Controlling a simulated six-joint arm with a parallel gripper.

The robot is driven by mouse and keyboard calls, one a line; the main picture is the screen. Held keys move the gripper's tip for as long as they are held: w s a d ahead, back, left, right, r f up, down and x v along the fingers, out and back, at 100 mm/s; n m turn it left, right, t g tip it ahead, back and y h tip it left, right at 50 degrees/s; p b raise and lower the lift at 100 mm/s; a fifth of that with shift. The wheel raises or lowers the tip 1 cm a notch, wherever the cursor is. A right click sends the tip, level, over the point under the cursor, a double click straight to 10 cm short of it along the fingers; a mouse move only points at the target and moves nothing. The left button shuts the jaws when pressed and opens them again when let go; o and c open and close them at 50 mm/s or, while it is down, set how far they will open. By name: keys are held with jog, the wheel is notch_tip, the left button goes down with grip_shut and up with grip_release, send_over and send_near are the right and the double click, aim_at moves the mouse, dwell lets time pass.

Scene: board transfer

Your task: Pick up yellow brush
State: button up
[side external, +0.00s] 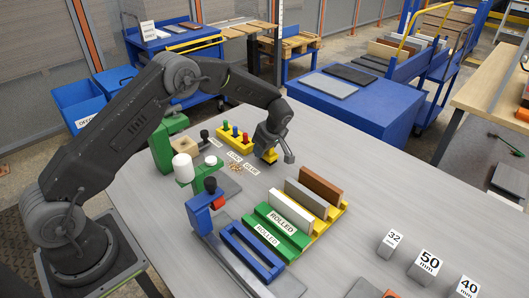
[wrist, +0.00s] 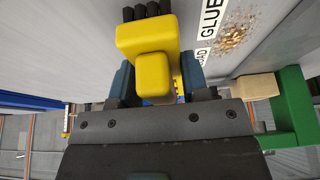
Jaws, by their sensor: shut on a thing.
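The yellow brush is between the fingers of my gripper (side external: 270,150). In the side external view only a small yellow part of the brush (side external: 270,156) shows below the gripper, close to the grey table. In the wrist view the yellow brush (wrist: 148,45) fills the space between the two fingers, with its dark bristles at the top edge of the picture. My gripper (wrist: 155,80) is shut on it. I cannot tell whether the bristles touch the table.
A yellow rack (side external: 231,143) with coloured pegs stands left of my gripper. A yellow holder (side external: 325,228) with upright boards stands in front, near green ROLLED blocks (side external: 283,228). Crumbs (side external: 237,167) lie near the GLUE label (side external: 252,169). Weight-like blocks (side external: 427,265) sit at right.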

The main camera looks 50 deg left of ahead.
jog(key=r, duration=0.2)
jog(key=a+r, duration=0.1)
jog(key=shift+s+r, duration=0.1)
jog(key=shift+s, duration=0.2)
jog(key=s+a+r, duration=0.6)
jog(key=a, duration=0.2)
jog(key=shift+s+a, duration=0.15)
jog(key=shift+a, duration=0.05)
